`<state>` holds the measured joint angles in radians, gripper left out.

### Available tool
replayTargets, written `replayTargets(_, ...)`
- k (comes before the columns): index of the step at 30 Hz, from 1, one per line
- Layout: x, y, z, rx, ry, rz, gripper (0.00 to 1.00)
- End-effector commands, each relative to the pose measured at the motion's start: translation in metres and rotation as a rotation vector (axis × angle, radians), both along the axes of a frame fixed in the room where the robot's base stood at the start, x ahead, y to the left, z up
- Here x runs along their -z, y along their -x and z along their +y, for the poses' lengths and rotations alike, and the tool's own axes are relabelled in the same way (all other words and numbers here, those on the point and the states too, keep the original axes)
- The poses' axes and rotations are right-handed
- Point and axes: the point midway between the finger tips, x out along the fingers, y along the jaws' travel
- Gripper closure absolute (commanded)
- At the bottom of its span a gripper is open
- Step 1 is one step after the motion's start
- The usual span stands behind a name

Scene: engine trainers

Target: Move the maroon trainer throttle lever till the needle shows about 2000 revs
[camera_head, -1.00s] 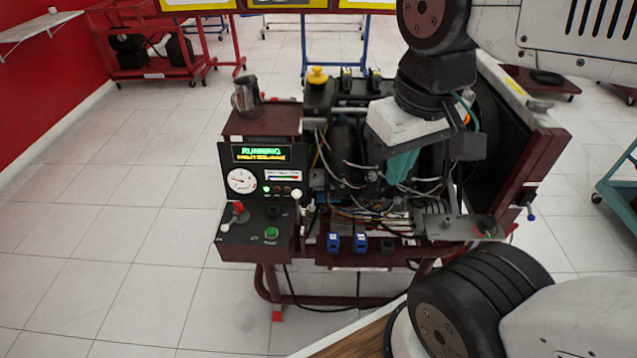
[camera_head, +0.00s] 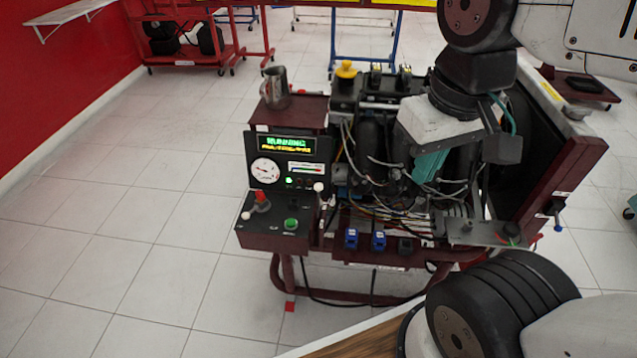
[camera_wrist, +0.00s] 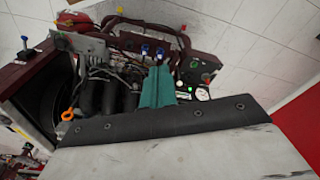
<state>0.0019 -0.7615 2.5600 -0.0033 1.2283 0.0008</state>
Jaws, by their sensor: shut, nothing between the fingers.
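The maroon trainer (camera_head: 272,242) stands in mid-picture with its control box on the left. A round white dial (camera_head: 265,171) has a thin needle pointing roughly left; its numbers are too small to read. A lever with a white knob (camera_head: 318,187) stands at the box's right edge, and a red knob (camera_head: 261,197) stands on its top left; I cannot tell which is the throttle. My gripper (camera_head: 430,165) has teal fingers, shut and empty, in front of the engine and right of the box, apart from both knobs. In the wrist view its fingers (camera_wrist: 157,88) hide part of the engine; the dial shows beside them.
A green button (camera_head: 291,224) sits on the box front. A metal jug (camera_head: 275,88) stands on the trainer's top left. Loose wires (camera_head: 385,212) and blue connectors (camera_head: 378,240) lie right of the box. The tiled floor left of the trainer is clear.

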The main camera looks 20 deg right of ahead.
Motion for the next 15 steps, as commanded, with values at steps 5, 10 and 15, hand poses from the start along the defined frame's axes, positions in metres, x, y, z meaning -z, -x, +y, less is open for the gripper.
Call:
replayTargets(5, 0.0, 0.0, 0.0, 0.0, 0.0, 0.0, 1.0)
replayTargets(10, 0.0, 0.0, 0.0, 0.0, 0.0, 0.001, 0.83)
replayTargets(15, 0.013, -0.006, 0.0, -0.002, 0.0, 0.072, 0.55)
